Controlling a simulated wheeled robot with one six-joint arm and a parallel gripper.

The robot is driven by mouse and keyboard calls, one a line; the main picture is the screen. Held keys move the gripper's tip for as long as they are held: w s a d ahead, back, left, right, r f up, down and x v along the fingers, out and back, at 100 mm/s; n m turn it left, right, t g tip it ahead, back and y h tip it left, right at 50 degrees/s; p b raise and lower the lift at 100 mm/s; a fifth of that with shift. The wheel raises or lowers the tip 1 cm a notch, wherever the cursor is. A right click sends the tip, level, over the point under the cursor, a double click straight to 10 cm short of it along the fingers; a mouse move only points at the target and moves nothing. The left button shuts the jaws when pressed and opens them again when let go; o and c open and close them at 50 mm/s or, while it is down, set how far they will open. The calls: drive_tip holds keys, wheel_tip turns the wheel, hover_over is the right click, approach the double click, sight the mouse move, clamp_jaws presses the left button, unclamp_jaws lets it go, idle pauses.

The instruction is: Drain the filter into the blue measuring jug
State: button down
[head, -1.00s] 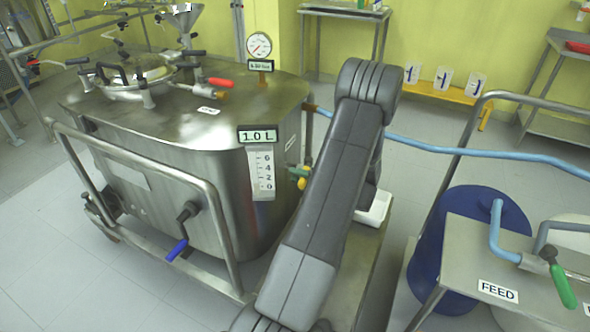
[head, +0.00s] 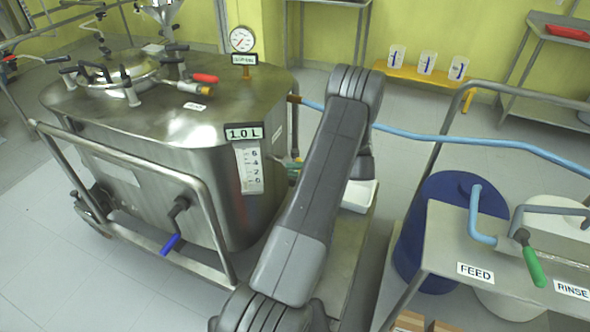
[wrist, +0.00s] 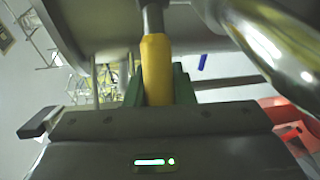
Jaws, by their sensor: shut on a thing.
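In the wrist view my gripper (wrist: 157,85) has its green fingers closed on a yellow handle (wrist: 156,52), which hangs from a grey metal stem. In the head view my arm hides the gripper and most of this spot beside the steel vessel (head: 190,130). The vessel carries a "1.0 L" sign and a level scale (head: 249,168). Three pale measuring jugs with blue marks (head: 397,57) stand on a yellow bench at the back. I cannot tell a blue jug or the filter for certain.
A steel rail with a blue-handled lever (head: 171,243) fronts the vessel. At right, a blue drum (head: 415,240) stands beside a steel stand with FEED (head: 476,271) and RINSE labels. A blue hose (head: 455,138) crosses behind my arm. A white tray (head: 360,196) sits behind it.

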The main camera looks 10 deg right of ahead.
drive_tip(key=c, duration=1.2)
unclamp_jaws()
drive_tip(key=shift+c, duration=0.2)
drive_tip(key=v, duration=1.4)
